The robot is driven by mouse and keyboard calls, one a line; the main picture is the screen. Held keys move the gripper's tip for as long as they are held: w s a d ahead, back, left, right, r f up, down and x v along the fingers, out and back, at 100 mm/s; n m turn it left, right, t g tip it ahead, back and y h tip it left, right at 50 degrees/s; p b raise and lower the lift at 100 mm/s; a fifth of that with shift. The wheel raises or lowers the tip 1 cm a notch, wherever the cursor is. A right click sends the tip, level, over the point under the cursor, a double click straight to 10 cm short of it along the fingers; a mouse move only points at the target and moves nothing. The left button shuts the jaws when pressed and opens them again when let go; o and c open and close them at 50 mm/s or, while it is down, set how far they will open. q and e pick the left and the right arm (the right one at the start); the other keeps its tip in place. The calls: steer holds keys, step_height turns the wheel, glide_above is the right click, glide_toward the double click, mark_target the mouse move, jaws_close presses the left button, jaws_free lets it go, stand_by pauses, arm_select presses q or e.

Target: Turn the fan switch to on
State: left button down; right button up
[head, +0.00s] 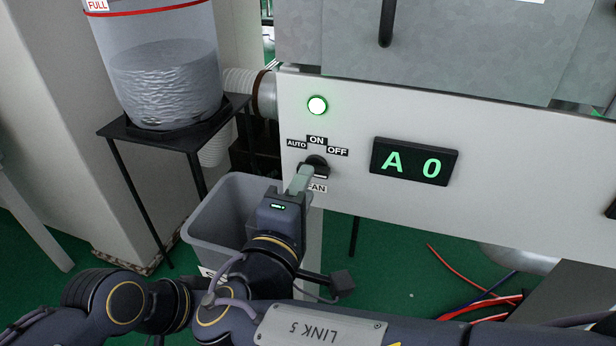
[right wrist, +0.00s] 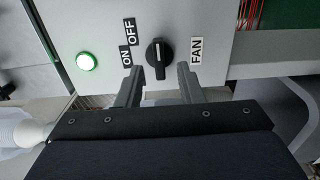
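The fan switch is a black rotary knob (head: 318,163) on a pale panel, with AUTO, ON and OFF labels around its top and FAN below. In the right wrist view the knob (right wrist: 159,62) shows a white line on its bar, which lies upright in that picture, toward the OFF side rather than straight at ON. My right gripper (head: 302,178) is at the knob. In the right wrist view its two fingers (right wrist: 159,82) are apart, one on each side below the knob, with a visible gap; I see no grip on it. My left gripper is not in view.
A lit green lamp (head: 317,105) sits above the switch, and a display (head: 414,161) reading A 0 is to its right. A grey bin (head: 213,215) stands below left, and a clear tank (head: 165,75) rests on a black stand. Red cables (head: 483,305) lie on the green floor.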

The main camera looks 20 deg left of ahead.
steer(key=s, duration=0.5)
steer(key=shift+p, duration=0.35)
steer(key=w+d+f+m+g+h, duration=0.25)
steer(key=d+f+g, duration=0.2)
steer(key=d, duration=0.75)
steer(key=w+d+f+m+g+h, duration=0.2)
steer(key=d+f+m+g, duration=0.25)
steer(key=d, duration=0.65)
steer(key=s+d+f+m+g+y, duration=0.6)
steer(key=s+d+f+m+y, duration=0.15)
steer(key=s+d, duration=0.3)
step_height(320, 180, up, 36)
steer(key=s+a+m+t+y+p, duration=0.1)
steer(key=m+p, duration=0.3)
steer(key=p, duration=3)
steer(key=shift+s+a+m+t+p, duration=0.15)
steer(key=shift+s+m+t+p, duration=0.3)
steer(key=shift+t, duration=0.35)
